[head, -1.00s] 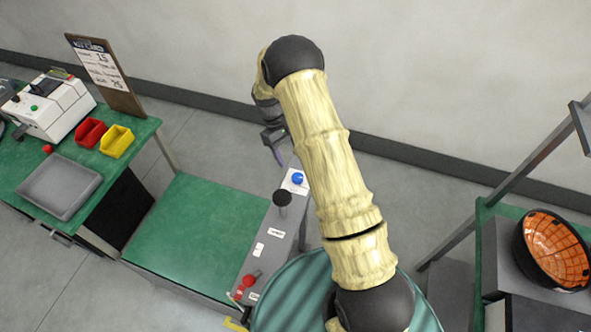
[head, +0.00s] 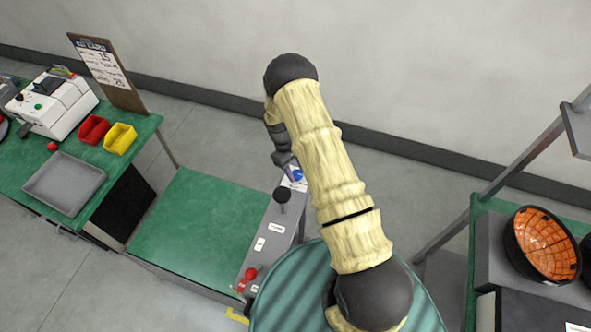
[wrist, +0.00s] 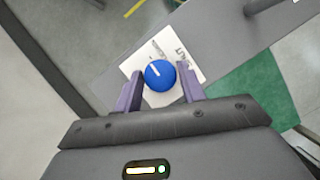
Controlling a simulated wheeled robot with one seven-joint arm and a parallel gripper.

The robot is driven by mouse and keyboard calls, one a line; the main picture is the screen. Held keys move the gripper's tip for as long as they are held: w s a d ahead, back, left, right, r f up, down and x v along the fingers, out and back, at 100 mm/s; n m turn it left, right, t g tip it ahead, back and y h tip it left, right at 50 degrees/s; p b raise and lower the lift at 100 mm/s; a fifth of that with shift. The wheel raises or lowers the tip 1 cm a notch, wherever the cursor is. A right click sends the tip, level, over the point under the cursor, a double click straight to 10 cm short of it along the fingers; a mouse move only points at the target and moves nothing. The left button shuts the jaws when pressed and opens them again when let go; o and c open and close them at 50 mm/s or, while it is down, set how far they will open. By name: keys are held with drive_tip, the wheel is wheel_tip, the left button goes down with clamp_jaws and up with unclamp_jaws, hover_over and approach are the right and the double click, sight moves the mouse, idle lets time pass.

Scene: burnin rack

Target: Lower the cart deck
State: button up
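The cart deck (head: 200,232) is a flat green top, with a grey control panel (head: 268,262) along its right side. The panel carries a blue knob (head: 297,174) on a white label at its far end, a black ball-topped lever (head: 281,196) in the middle and a red control (head: 248,275) at the near end. My gripper (head: 287,164) is over the far end of the panel. In the wrist view the blue knob (wrist: 160,75), with a white pointer mark, lies between the two parted fingers of my gripper (wrist: 160,90). I cannot tell whether they touch it.
A green bench (head: 148,128) at the left holds a grey tray (head: 64,184), red and yellow bins, a white machine and a clipboard. At the right a rack (head: 483,215) holds an orange-lined black bowl (head: 545,245). The deck is bare.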

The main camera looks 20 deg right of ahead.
drive_tip(key=c, duration=0.5)
drive_tip(key=shift+a, duration=0.1)
drive_tip(key=shift+m+b, duration=0.4)
drive_tip(key=shift+b, duration=0.2)
drive_tip(key=shift+f+m+y+b, duration=0.2)
drive_tip(key=shift+m+y+b, duration=0.3)
drive_tip(key=shift+m+b, duration=0.5)
drive_tip(key=m+b, duration=0.2)
drive_tip(key=m+y+b, duration=0.1)
drive_tip(key=m+b, duration=0.1)
drive_tip(key=shift+w+d+g+y, duration=0.1)
drive_tip(key=shift+d+g+y, duration=0.1)
drive_tip(key=shift+g+y, duration=0.1)
drive_tip(key=m+y+b, duration=0.1)
drive_tip(key=m, duration=0.1)
drive_tip(key=m+y+b, duration=0.1)
drive_tip(key=m+b, duration=0.1)
drive_tip(key=m, duration=0.1)
drive_tip(key=shift+d+r, duration=0.1)
drive_tip(key=shift+r, duration=0.05)
drive_tip(key=m+t+b, duration=0.1)
drive_tip(key=m, duration=0.1)
drive_tip(key=m+y, duration=0.1)
drive_tip(key=m, duration=0.2)
drive_tip(key=shift+d+r+m+t+y+b, duration=0.1)
drive_tip(key=shift+m+t+y+b, duration=0.2)
drive_tip(key=shift+t+b, duration=0.1)
drive_tip(key=o, duration=1)
drive_tip(key=shift+s, duration=0.2)
drive_tip(key=shift+c, duration=0.2)
